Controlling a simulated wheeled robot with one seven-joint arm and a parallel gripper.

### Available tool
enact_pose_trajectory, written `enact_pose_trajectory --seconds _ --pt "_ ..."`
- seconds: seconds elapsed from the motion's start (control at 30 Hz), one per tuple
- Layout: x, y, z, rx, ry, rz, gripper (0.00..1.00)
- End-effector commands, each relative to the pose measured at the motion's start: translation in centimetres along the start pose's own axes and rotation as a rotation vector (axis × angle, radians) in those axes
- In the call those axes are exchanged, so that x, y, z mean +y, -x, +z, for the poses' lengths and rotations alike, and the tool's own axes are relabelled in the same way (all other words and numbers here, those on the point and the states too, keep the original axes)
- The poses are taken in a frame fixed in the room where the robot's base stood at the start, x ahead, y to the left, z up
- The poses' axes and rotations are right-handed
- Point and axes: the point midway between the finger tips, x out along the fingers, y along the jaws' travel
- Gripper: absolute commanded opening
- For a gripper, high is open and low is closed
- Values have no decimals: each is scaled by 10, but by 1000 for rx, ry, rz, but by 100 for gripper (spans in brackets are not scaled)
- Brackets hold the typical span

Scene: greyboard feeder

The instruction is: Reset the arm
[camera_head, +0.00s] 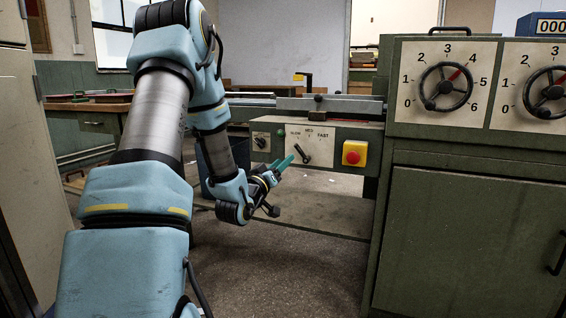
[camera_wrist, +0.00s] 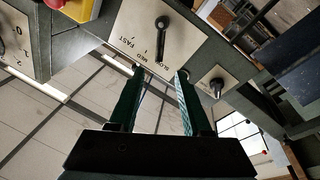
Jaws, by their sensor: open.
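My gripper (camera_head: 285,166) is in front of the feeder's speed panel, its green fingers pointing toward it. In the wrist view the two fingers (camera_wrist: 160,72) stand apart with nothing between them. The cream speed panel (camera_head: 317,143) is marked SLOW, MED and FAST and carries a dark lever (camera_head: 300,153). In the wrist view the lever (camera_wrist: 161,37) shows beyond the fingertips, apart from them. My arm reaches down from the upper left in the head view, bent at the elbow, and hides part of the machine behind it.
A red stop button on a yellow base (camera_head: 354,153) sits right of the panel. A small dark knob (camera_wrist: 216,87) is on its other side. A green cabinet (camera_head: 470,235) with two numbered handwheels (camera_head: 446,86) stands at the right. The floor (camera_head: 290,270) in front is clear.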

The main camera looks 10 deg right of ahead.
Motion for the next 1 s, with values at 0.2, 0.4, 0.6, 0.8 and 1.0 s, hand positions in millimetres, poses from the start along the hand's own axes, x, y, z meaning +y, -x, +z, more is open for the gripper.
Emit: enact_pose_trajectory --seconds 0.2,0.4,0.6,0.8,1.0 --pt "-4 1 3 -48 -27 -36 48" --pt "-31 25 20 -301 -145 -236 48" --pt "-59 92 33 -633 -224 -481 48" --pt "-59 183 39 -961 -207 -674 48" --pt "-36 259 42 -1215 -128 -774 48"
